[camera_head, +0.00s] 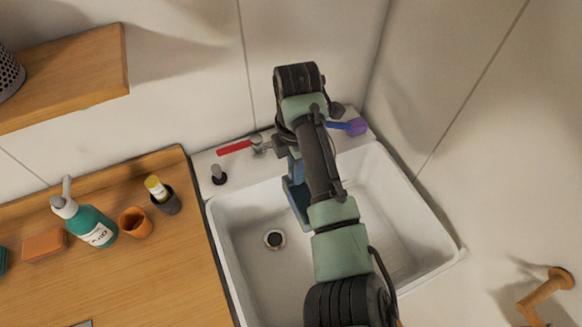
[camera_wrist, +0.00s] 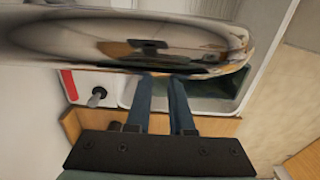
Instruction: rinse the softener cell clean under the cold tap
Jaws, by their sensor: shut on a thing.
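My gripper (camera_head: 300,218) hangs over the white basin (camera_head: 248,215), under my forearm. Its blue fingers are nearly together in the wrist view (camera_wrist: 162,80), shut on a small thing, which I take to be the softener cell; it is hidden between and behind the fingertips. A large chrome shape (camera_wrist: 120,35), apparently the tap spout, crosses the wrist view close in front of the tips. The tap (camera_head: 258,143) has a red lever (camera_head: 235,147) on the left. On the right is a blue lever (camera_head: 337,125) with a purple piece (camera_head: 357,126) at its end. Water cannot be made out.
A wooden counter (camera_head: 150,275) at left holds a teal pump bottle (camera_head: 97,226), an orange cup (camera_head: 135,222), a dark cup (camera_head: 168,201) with a yellow-topped item, and an orange block (camera_head: 45,245). A wooden shelf (camera_head: 75,75) is above. A wall closes the right side.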

